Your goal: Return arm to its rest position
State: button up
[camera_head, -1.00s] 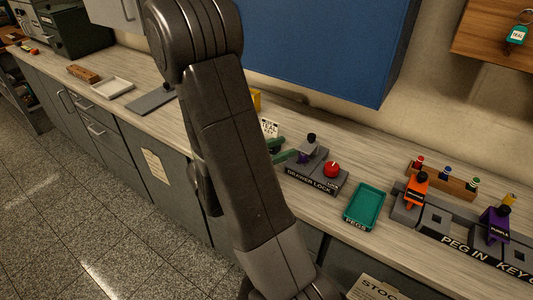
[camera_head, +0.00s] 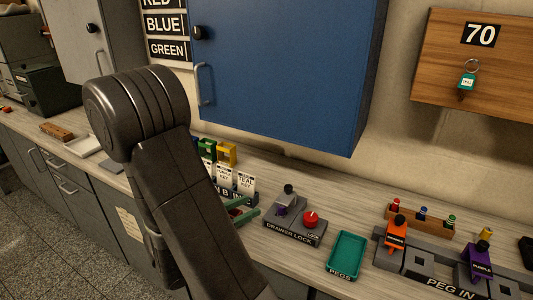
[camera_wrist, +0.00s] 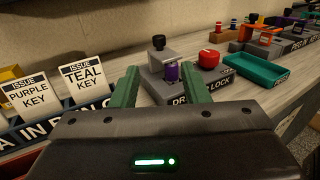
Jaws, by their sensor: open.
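My gripper (camera_wrist: 160,84) shows two green fingers spread apart with nothing between them in the wrist view. Beyond the fingertips is the drawer lock (camera_wrist: 160,62), a grey block with a purple piece, a black knob and a red button (camera_wrist: 209,60). In the head view my dark arm fills the left middle, and the green fingers of my gripper (camera_head: 242,212) show just left of the drawer lock (camera_head: 293,226). The arm hides part of the counter and of the labelled key bins.
White issue cards (camera_head: 245,184) stand left of the lock. A teal pegs tray (camera_head: 347,256) and a peg block (camera_head: 440,264) with orange and purple pieces are at right. A blue cabinet (camera_head: 285,75) and a wooden board (camera_head: 440,70) with a teal-tagged key hang above the counter.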

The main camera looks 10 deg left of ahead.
aim_at(286, 189)
jog(key=shift+d, duration=0.1)
jog(key=shift+x, duration=6.85)
